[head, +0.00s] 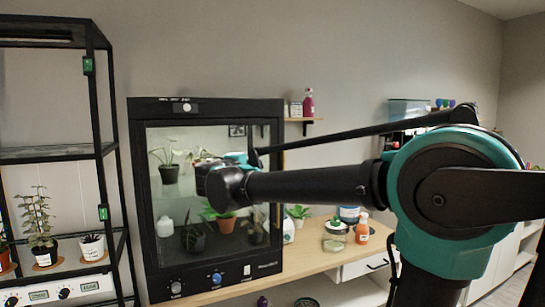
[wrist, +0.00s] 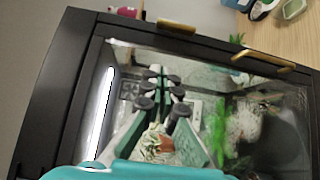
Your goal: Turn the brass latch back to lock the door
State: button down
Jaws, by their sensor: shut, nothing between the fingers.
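The black cabinet (head: 137,200) has a glass door (wrist: 50,120) that looks closed. In the wrist view, which shows the cabinet turned sideways, a short brass piece, seemingly the latch (wrist: 177,26), sits on the black frame at the top. It lies roughly along the frame edge. A longer brass bar, seemingly the handle (wrist: 263,61), is farther right. My gripper (wrist: 161,75) is shut and empty, pointing at the glass, apart from both brass pieces. In the head view my arm's end covers part of the door and hides the latch; the fingertips cannot be made out.
Plants stand behind the glass. A wooden counter (head: 300,262) with an orange bottle (head: 362,230) and jars is right of the cabinet. A small wall shelf (head: 303,120) holds a pink bottle (head: 308,103). A black rack (head: 97,110) with potted plants stands left.

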aim_at(283, 159)
jog(key=s+d+x, duration=0.1)
jog(key=d+x, duration=0.1)
jog(key=x, duration=1.1)
jog(key=shift+s+d, duration=0.2)
jog(key=shift+d, duration=0.1)
jog(key=shift+d+r+m+g+y, duration=0.2)
jog(key=shift+r+m+g+y, duration=0.1)
jog(key=shift+m+g, duration=0.3)
dwell(0.4)
jog(key=d+m+g+y, duration=0.1)
jog(key=m+g+y, duration=0.1)
jog(key=y, duration=0.1)
jog(key=w+d+m+g+y, duration=0.1)
jog(key=d+m+y, duration=0.1)
jog(key=d+r+m+g+y, duration=0.1)
jog(key=m+g+y, duration=0.1)
jog(key=y, duration=0.1)
jog(key=shift+w+d+m+g+y, duration=0.2)
jog(key=shift+w+m+g+y, duration=0.1)
jog(key=shift+m, duration=0.1)
dwell(0.4)
jog(key=shift+r, duration=0.15)
